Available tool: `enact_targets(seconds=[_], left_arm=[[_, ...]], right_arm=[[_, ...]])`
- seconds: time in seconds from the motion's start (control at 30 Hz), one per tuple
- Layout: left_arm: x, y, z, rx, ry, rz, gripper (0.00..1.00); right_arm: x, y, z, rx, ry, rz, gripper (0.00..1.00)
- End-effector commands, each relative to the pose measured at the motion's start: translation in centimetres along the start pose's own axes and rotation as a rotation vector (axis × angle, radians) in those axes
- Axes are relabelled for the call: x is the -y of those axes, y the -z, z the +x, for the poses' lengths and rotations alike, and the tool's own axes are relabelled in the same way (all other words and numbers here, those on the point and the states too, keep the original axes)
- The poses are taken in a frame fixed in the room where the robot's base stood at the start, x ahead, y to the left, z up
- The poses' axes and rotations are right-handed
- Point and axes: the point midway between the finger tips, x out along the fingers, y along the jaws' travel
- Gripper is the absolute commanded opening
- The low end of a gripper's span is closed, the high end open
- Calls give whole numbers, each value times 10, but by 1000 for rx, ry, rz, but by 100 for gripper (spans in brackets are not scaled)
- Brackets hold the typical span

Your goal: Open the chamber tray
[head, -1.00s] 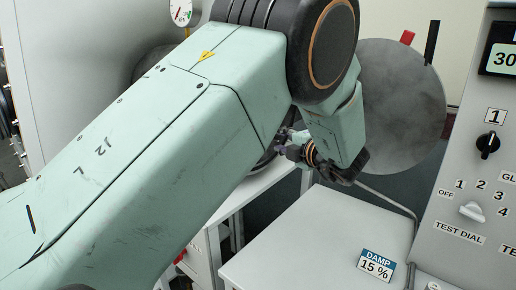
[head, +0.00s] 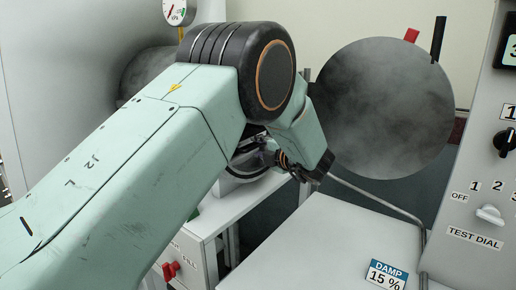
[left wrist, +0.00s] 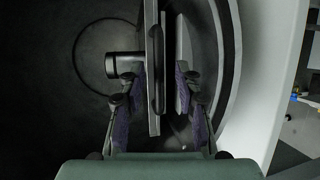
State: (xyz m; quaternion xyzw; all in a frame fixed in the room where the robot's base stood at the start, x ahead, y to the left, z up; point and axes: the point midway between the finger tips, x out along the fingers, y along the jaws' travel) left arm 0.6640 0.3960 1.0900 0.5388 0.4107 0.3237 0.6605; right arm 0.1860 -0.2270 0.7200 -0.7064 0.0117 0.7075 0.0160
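In the left wrist view, a flat grey plate seen edge-on with a dark rounded bar (left wrist: 159,60) along it stands between my fingers; it looks like the chamber tray and its handle. My left gripper (left wrist: 162,88) has its purple-padded fingers on either side of the bar. A gap shows on the right side; contact on the left side is unclear. In the head view my left gripper (head: 268,158) is small, below my wrist and partly hidden by my arm. The chamber mouth (head: 150,72) is at the left, mostly covered by my arm. My right gripper is not in view.
A large round grey door (head: 385,110) stands open at right of my arm. A control panel (head: 488,175) with dials is at the right edge. A white bench (head: 320,245) carries a DAMP 15 % sign (head: 387,275). A red tap (head: 171,270) sits below my arm.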

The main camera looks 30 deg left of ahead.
Motion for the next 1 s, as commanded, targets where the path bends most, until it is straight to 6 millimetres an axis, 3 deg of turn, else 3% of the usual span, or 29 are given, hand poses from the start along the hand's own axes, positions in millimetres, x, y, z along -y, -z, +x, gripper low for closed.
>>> enact_targets(seconds=[0.37,0.77,1.0], left_arm=[[-1,0,12,0,-1,0,34],[0,0,12,-1,0,0,1],[0,1,12,-3,0,0,0]], right_arm=[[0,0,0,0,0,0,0],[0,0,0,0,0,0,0],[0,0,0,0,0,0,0]])
